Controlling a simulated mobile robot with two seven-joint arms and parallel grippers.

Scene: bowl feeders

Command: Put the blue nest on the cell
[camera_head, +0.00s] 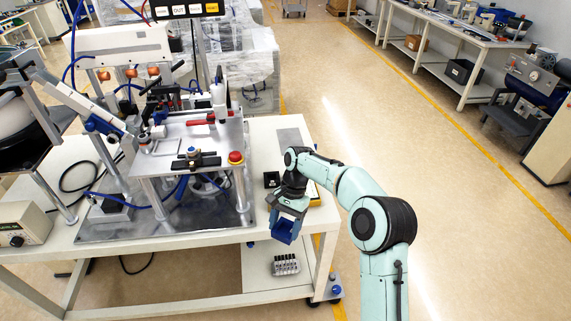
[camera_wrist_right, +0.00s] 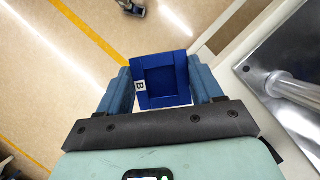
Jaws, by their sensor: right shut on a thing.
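My right gripper (camera_head: 288,214) is shut on the blue nest (camera_head: 284,232), a square blue block with a square recess. It hangs in front of the near right edge of the cell's white bench (camera_head: 205,249). In the right wrist view the nest (camera_wrist_right: 162,104) sits between the two blue fingers of the gripper (camera_wrist_right: 160,88), with a small white label marked B on its left side. The cell carries a raised metal platform (camera_head: 180,163) on posts above a metal base plate (camera_head: 160,225). My left gripper is not in view.
A red button (camera_head: 236,158) stands at the platform's right corner. A small black box (camera_head: 272,180) is on the bench behind my right gripper. A rack of small grey parts (camera_head: 286,264) is on the lower shelf. Open floor lies to the right.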

